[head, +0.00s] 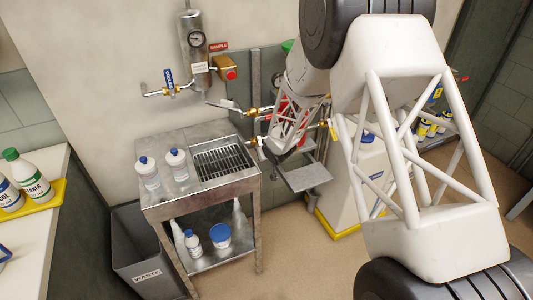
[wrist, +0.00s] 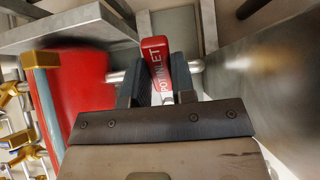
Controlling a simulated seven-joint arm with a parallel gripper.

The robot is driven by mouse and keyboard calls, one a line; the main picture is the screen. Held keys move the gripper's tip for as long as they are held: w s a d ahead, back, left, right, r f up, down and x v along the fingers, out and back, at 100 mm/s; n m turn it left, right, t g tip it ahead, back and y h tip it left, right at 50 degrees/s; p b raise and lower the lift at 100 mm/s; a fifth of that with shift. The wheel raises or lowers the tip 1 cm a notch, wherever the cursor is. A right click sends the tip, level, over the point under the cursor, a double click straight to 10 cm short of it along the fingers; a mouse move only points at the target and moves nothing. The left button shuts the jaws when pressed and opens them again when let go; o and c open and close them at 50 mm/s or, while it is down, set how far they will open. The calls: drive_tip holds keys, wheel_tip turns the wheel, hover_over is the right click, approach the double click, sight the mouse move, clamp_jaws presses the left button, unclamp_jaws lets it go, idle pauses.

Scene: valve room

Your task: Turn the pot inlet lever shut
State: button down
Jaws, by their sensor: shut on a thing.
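The pot inlet lever (wrist: 157,62) is a red handle with white lettering reading "POT INLET", seen in the wrist view. My gripper (wrist: 156,78) has its two dark fingers on either side of the lever and is shut on it. A metal pipe or stem runs sideways behind the fingers. In the head view my arm reaches down to the pipework right of the sink, and I cannot make out the lever or the fingertips there. The valve's exact angle is hidden.
A blurred red body (wrist: 78,85) stands close left of the fingers, with brass fittings (wrist: 12,95) beyond. A grey metal surface (wrist: 265,70) is close on the right. In the head view, a steel sink stand (head: 205,190) with bottles and a waste bin (head: 143,255) stand left.

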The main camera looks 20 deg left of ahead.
idle(0.4)
drive_tip(key=c, duration=0.9)
unclamp_jaws()
drive_tip(key=shift+c, duration=0.2)
drive_tip(key=shift+r, duration=0.1)
drive_tip(key=v, duration=0.7)
drive_tip(key=shift+s+r, duration=0.2)
drive_tip(key=shift+r, duration=0.05)
drive_tip(key=shift+d, duration=0.15)
